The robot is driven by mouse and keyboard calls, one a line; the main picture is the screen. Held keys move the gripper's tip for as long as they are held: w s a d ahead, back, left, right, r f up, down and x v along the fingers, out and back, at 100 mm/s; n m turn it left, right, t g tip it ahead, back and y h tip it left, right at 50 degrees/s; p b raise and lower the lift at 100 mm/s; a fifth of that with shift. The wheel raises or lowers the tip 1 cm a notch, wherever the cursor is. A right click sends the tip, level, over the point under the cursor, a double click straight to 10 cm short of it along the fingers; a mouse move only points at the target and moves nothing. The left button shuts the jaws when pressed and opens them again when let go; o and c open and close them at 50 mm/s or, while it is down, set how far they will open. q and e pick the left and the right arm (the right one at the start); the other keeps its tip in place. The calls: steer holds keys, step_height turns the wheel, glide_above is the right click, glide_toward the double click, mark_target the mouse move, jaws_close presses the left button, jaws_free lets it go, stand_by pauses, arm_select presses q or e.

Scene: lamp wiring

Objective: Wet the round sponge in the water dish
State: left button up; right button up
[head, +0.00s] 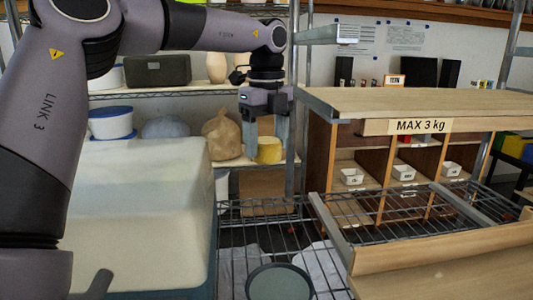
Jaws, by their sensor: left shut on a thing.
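My left gripper (267,142) hangs down near the middle of the head view, its fingers shut on the yellow round sponge (269,152). The sponge shows between the fingertips, in front of the back shelf. A dark round dish (280,284), which looks like the water dish, is at the bottom middle, cut off by the picture's lower edge. The sponge is apart from the dish, well above it in the picture. I cannot tell how much water the dish holds. My right gripper is not in view.
A large pale rounded bin (140,215) stands at the left. A wooden board marked "MAX 3 kg" (440,103) juts in at the right above wooden cubbies. A wire rack (405,205) lies below it. A brown sack (222,137) sits on the back shelf beside the gripper.

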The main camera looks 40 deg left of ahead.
arm_select(q)
steer(key=shift+o, duration=0.8)
steer(key=shift+c, duration=0.3)
steer(key=shift+p, duration=0.35)
steer(key=shift+s+d, duration=0.1)
steer(key=shift+s+d+b, duration=0.2)
steer(key=shift+d+b, duration=0.1)
steer(key=shift+b, duration=0.1)
steer(key=s+d+b, duration=0.4)
steer(key=s+d, duration=0.6)
steer(key=d, duration=0.2)
steer(key=shift+d, duration=0.25)
